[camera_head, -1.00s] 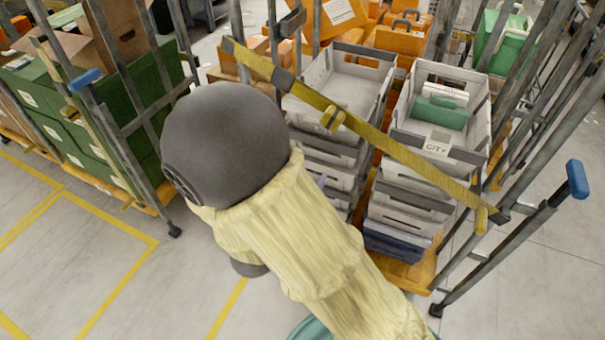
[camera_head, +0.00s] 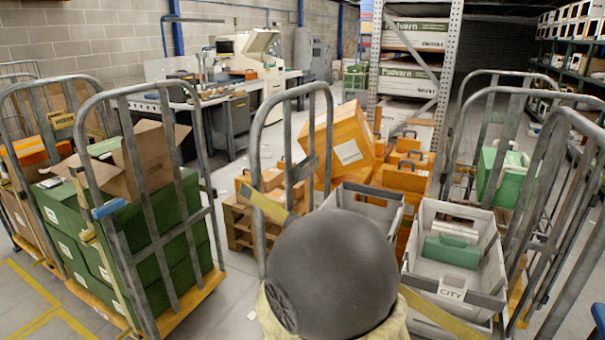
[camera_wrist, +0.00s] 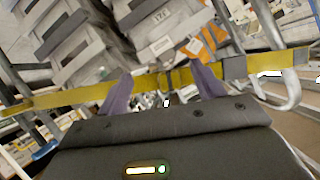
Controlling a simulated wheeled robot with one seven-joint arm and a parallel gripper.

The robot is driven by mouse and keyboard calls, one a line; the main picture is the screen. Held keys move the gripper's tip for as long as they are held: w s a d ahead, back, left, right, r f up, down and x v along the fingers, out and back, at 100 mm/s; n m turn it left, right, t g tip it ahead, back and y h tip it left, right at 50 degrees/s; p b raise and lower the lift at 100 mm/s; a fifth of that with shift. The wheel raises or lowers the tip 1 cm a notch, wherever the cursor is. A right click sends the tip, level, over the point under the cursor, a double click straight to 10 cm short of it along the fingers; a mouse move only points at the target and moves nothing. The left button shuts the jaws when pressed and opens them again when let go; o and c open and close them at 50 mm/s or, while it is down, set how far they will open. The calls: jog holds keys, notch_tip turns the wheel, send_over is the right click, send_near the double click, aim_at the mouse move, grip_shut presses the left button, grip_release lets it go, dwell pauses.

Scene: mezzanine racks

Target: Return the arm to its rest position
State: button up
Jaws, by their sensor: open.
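My arm shows in the head view as a dark rounded joint with a cream sleeve below it, at the bottom middle, in front of the roll cage with grey crates. My gripper is hidden in the head view. The strap (camera_head: 262,202) also shows in the head view, partly hidden by my arm.
Grey crates (camera_head: 490,292), one holding a green case (camera_head: 452,251), stand in the cage close to my arm. A cage of green boxes (camera_head: 160,231) stands left. Orange cases (camera_head: 404,178) are behind. Free floor (camera_head: 232,300) lies between the left cage and my arm.

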jog(key=s+d+r+n+g+y+p, duration=0.2)
jog(key=s+d+r+n+g+p, duration=0.1)
jog(key=s+d+n+g, duration=0.1)
jog(key=s+d+r+n+g+y+p, duration=0.1)
jog(key=s+d+r+n+g+p, duration=0.2)
jog(key=s+d+g, duration=0.3)
jog(key=shift+s+d+r+n+y, duration=0.15)
jog(key=shift+s+d+n+y, duration=0.25)
jog(key=shift+s+d, duration=0.65)
